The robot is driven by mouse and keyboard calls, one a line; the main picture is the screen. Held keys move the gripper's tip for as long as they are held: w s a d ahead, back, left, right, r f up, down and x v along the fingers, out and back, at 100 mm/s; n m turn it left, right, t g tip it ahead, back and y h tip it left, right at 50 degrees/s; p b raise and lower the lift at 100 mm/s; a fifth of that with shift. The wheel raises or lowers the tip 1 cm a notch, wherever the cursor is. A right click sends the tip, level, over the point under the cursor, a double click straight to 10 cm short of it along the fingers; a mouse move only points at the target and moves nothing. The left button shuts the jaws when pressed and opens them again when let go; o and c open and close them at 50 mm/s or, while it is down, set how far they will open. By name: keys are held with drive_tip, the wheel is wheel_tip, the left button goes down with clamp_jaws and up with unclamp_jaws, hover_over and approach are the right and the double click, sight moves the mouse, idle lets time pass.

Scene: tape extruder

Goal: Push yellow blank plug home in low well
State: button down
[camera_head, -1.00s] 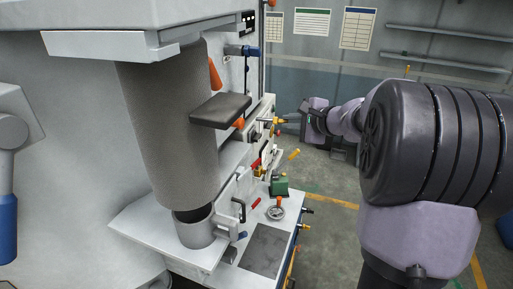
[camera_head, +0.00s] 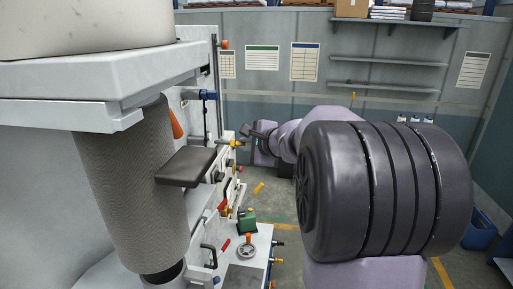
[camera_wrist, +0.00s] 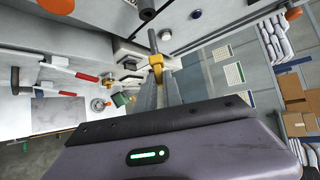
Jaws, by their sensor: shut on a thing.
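The yellow blank plug (camera_wrist: 156,62) is between the tips of my gripper (camera_wrist: 158,76) in the wrist view. A grey shank extends from it toward the pale machine face. My gripper is shut on the plug. In the head view my gripper (camera_head: 248,132) is at the machine's side, with a small yellow piece (camera_head: 237,143) close to its tips. I cannot tell which well the shank faces, or whether it is inside one. The low well cannot be made out.
The machine (camera_head: 100,78) fills the left, with a dark grey ledge (camera_head: 185,167) jutting out. A lower bench holds a green container (camera_head: 246,216) and a round gauge (camera_head: 247,252). Red-handled levers (camera_wrist: 86,77) show in the wrist view. Open floor lies right of the bench.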

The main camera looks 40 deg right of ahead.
sight(218, 142)
drive_tip(key=shift+w+a, duration=0.6)
drive_tip(key=shift+b, duration=0.7)
idle(0.9)
drive_tip(key=shift+w+a, duration=0.15)
drive_tip(key=shift+w, duration=0.1)
drive_tip(key=shift+w+a, duration=0.2)
drive_tip(key=shift+a, duration=0.05)
drive_tip(key=shift+w+a, duration=0.2)
drive_tip(key=shift+w, duration=0.05)
drive_tip(key=shift+w+a, duration=0.2)
drive_tip(key=shift+w, duration=0.05)
drive_tip(key=shift+w+a, duration=1.25)
drive_tip(key=shift+w, duration=0.1)
idle(0.4)
